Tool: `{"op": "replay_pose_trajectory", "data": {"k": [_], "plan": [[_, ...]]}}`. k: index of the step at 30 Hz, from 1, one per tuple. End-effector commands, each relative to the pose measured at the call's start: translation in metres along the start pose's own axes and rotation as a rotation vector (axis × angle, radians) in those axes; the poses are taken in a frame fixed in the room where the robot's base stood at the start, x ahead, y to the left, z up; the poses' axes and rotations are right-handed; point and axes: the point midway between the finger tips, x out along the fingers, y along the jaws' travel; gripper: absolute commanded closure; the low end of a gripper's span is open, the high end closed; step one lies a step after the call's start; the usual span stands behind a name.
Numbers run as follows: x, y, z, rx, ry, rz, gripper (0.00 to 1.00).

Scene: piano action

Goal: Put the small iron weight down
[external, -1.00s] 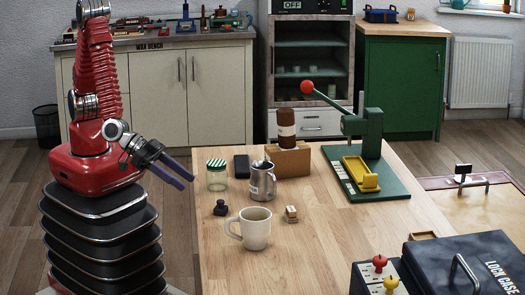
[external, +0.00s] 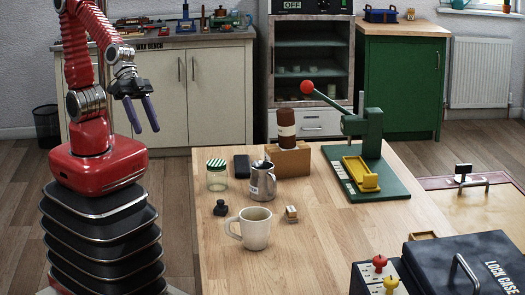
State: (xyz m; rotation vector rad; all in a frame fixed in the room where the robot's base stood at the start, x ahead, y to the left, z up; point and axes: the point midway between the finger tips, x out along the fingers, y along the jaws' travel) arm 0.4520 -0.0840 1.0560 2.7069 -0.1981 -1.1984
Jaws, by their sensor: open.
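A small dark weight (external: 220,208), which looks like the iron weight, stands on the wooden table near its left edge, in front of the glass jar. My gripper (external: 146,129) is open and empty. It hangs with its fingers pointing down, left of the table and well above the weight. Nothing is between its fingers.
Close to the weight are a cream mug (external: 255,228), a metal jug (external: 262,182), a jar with a striped lid (external: 217,175) and a black block (external: 241,166). A green press (external: 370,155) and a lock case (external: 475,265) stand farther right. The front left tabletop is clear.

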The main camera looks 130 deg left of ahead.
Motion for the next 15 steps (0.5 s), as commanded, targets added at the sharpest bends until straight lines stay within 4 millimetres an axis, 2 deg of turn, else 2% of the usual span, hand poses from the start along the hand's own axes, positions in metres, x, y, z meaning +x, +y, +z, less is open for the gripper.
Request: {"op": "replay_pose_trajectory", "data": {"k": [3,15], "plan": [[-0.031,-0.010,0.013,0.028,-0.043,-0.017,0.54],[-0.123,-0.059,0.074,0.081,-0.211,-0.167,0.54]]}}
